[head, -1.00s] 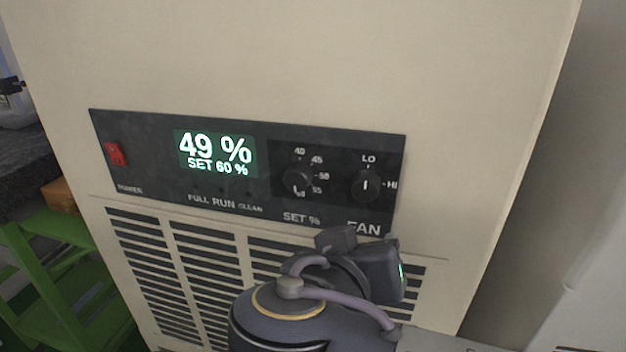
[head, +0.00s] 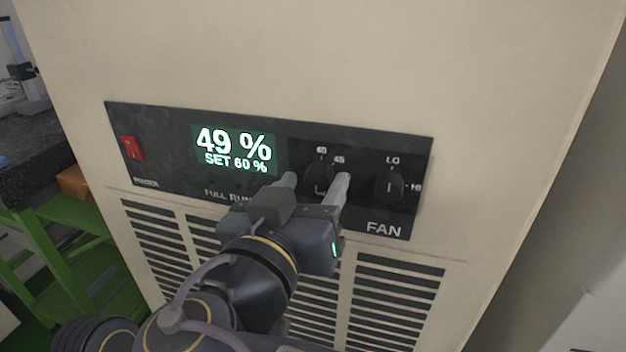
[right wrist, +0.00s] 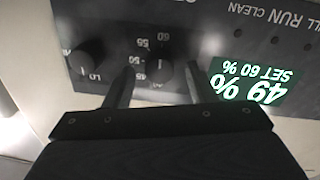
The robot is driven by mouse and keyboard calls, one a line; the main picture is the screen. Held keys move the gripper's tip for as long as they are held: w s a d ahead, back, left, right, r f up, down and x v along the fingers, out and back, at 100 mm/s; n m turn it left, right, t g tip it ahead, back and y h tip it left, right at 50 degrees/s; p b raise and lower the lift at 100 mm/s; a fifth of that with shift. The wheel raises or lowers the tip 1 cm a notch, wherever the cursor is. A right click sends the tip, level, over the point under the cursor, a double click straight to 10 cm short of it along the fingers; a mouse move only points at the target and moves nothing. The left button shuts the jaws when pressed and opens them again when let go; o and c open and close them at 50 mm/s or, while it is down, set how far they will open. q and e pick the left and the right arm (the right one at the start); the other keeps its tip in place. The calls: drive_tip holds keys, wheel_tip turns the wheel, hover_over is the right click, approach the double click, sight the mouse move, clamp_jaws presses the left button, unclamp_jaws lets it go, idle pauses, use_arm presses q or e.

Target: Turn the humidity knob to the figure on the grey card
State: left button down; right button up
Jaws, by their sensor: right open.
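The humidity knob (head: 321,187) is a small black dial on the dark control panel, partly hidden in the head view by my right gripper (head: 316,181). The right gripper is open, with one finger on each side of the knob. In the right wrist view, which is upside down, the knob (right wrist: 160,74) sits between the two fingertips (right wrist: 161,80); contact cannot be told. The green display (head: 234,150) reads 49 % and SET 60 %. No grey card is visible. My left gripper is not in view.
The fan knob (head: 389,187) is close to the right of the gripper. A red power switch (head: 132,147) is at the panel's left end. Vent slots (head: 395,300) lie below. A green stand (head: 70,265) is at the left.

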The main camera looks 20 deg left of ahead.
drive_tip(key=c, duration=1)
